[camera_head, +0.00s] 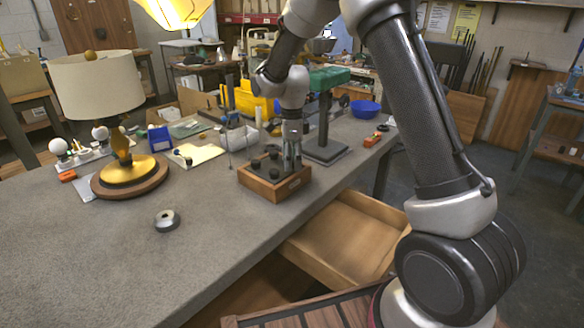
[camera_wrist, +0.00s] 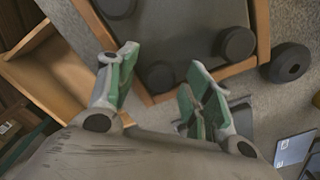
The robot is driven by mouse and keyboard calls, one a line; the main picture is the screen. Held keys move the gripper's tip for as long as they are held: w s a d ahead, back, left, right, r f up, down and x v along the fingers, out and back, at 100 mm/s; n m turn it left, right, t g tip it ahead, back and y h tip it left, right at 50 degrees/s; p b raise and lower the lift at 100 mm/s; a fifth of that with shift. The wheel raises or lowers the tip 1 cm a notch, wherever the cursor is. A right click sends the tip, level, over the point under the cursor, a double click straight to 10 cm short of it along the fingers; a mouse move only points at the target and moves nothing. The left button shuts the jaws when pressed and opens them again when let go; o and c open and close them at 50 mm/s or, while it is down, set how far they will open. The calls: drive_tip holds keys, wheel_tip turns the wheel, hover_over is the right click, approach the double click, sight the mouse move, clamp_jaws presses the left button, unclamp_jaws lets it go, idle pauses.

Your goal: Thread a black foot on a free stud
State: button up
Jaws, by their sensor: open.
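A small wooden-sided box (camera_head: 275,192) stands on the grey bench with dark round feet on its top. In the wrist view its dark panel (camera_wrist: 195,25) shows black feet near corners: one between my fingertips (camera_wrist: 161,78), one at the right edge (camera_wrist: 237,43) and one at the top left (camera_wrist: 117,6). My gripper (camera_head: 291,166) is open over the box's far right part. Its green-padded fingers lie either side of the nearest foot in the picture; contact is unclear. No bare stud is clearly visible.
A grey ring-like part (camera_head: 167,221) lies on clear bench at left front. A lamp (camera_head: 98,85) on a round wooden base stands at the left. A stand with a green top (camera_head: 327,78) is close behind my gripper. An open drawer (camera_head: 345,240) juts out below the bench.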

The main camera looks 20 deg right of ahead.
wheel_tip(320, 180, up, 12)
drive_tip(key=f, duration=0.1)
drive_tip(key=s+d+r+n+t, duration=0.1)
drive_tip(key=s+d+r+n, duration=0.2)
drive_tip(key=s, duration=0.8)
drive_tip(key=s+d+r+n+t, duration=0.2)
drive_tip(key=s+d+r+n, duration=0.1)
drive_tip(key=s+d+n, duration=0.4)
drive_tip(key=s+d+r+n+t, duration=0.1)
drive_tip(key=s+d+r+n, duration=0.2)
drive_tip(key=s+n, duration=0.6)
drive_tip(key=s+d, duration=0.2)
drive_tip(key=s, duration=0.5)
drive_tip(key=shift+r+n, duration=0.25)
drive_tip(key=shift+n, duration=0.15)
